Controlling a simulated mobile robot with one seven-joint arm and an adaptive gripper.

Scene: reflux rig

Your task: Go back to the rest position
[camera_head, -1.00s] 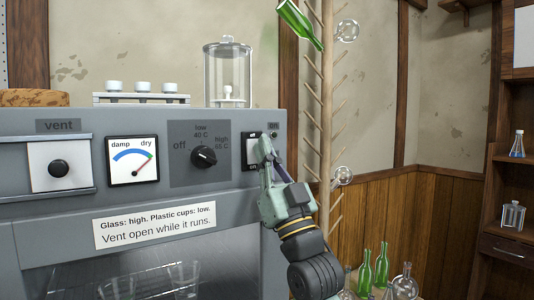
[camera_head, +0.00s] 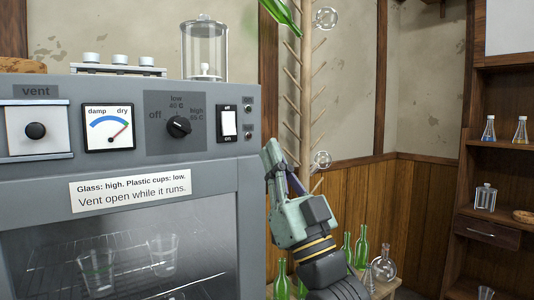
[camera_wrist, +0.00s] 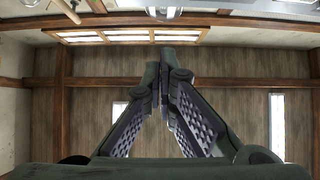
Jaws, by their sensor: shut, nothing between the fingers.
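My gripper (camera_head: 275,157) is shut and empty in the head view, with its fingers pointing up. It stands to the right of the grey drying cabinet (camera_head: 255,180) and is apart from the on/off switch (camera_head: 229,122). In the wrist view my gripper (camera_wrist: 162,75) shows its two fingers meeting at the tips with nothing between them. The switch, a white rocker in a black plate, is fully in sight. The dial knob (camera_head: 179,127) is black, beside its low and high marks. The gauge (camera_head: 109,128) has its needle toward dry.
A wooden drying rack (camera_head: 304,100) with pegs holds a green bottle (camera_head: 282,15) close behind my gripper. Green bottles (camera_head: 361,247) and a round flask (camera_head: 383,267) stand low on the right. Shelves (camera_head: 490,145) stand at the far right. A glass jar (camera_head: 206,50) sits on the cabinet.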

